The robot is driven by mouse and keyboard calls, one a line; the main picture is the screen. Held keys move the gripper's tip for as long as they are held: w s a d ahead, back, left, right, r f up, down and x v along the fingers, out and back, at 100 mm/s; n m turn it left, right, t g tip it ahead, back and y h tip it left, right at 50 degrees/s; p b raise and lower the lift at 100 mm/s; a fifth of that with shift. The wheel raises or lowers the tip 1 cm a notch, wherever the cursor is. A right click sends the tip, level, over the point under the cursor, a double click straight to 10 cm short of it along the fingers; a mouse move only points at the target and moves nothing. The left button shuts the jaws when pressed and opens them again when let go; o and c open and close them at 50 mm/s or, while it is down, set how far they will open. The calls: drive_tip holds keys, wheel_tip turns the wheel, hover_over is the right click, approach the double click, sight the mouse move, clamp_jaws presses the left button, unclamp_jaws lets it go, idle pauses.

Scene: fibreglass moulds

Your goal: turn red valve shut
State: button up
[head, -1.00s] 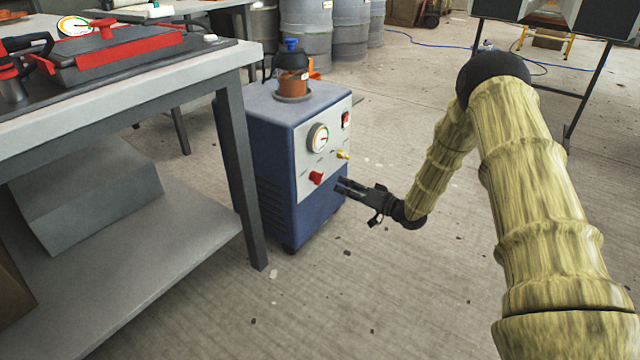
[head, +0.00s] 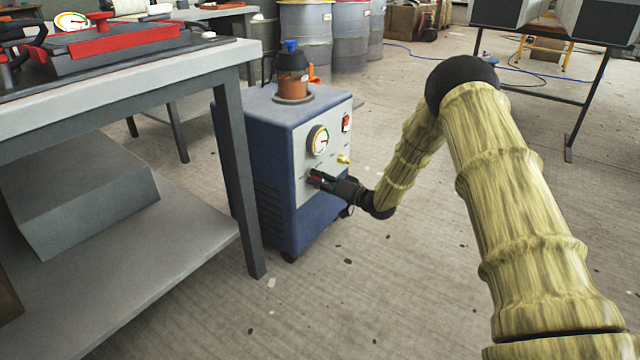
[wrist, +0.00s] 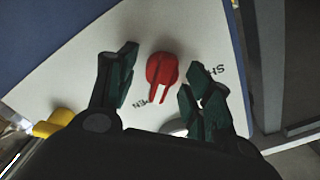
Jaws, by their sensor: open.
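The red valve (wrist: 162,72) is a small round knob with a pointer handle on the white front panel (wrist: 75,75) of a blue machine. In the wrist view it sits between my two open green-padded fingertips, and its handle points down the picture, towards the palm. Letters show on either side of it, partly hidden by the fingers. My gripper (head: 316,181) is at the machine's front panel in the head view and covers most of the valve there. I cannot tell whether a finger touches the knob; in the wrist view gaps show on both sides.
The blue machine (head: 260,205) carries a round gauge (head: 318,140), a red switch (head: 346,123) and a brass fitting (head: 343,159). A grey workbench (head: 130,80) stands close on the left, with a leg beside the machine. The floor (head: 400,280) in front is clear.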

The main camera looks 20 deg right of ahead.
drive_tip(key=c, duration=1)
drive_tip(key=shift+r+n+p, duration=0.1)
drive_tip(key=shift+n+p, duration=0.3)
drive_tip(key=shift+p, duration=0.2)
drive_tip(key=n+p, duration=0.2)
drive_tip(key=p, duration=0.1)
drive_tip(key=shift+s+a+r+n, duration=0.1)
drive_tip(key=shift+r+n, duration=0.1)
drive_tip(key=shift+n, duration=0.2)
drive_tip(key=n+p, duration=0.4)
drive_tip(key=n, duration=0.1)
drive_tip(key=shift+a+p, duration=0.1)
drive_tip(key=shift+p, duration=0.3)
drive_tip(key=n+p, duration=0.1)
drive_tip(key=n, duration=0.2)
drive_tip(key=n+p, duration=0.2)
drive_tip(key=shift+s+a+f+n, duration=0.1)
drive_tip(key=shift+s+f+n, duration=0.05)
drive_tip(key=shift+n, duration=0.25)
drive_tip(key=shift+f+n+p, duration=0.2)
drive_tip(key=shift+n+p, duration=0.6)
drive_tip(key=shift+n, duration=0.9)
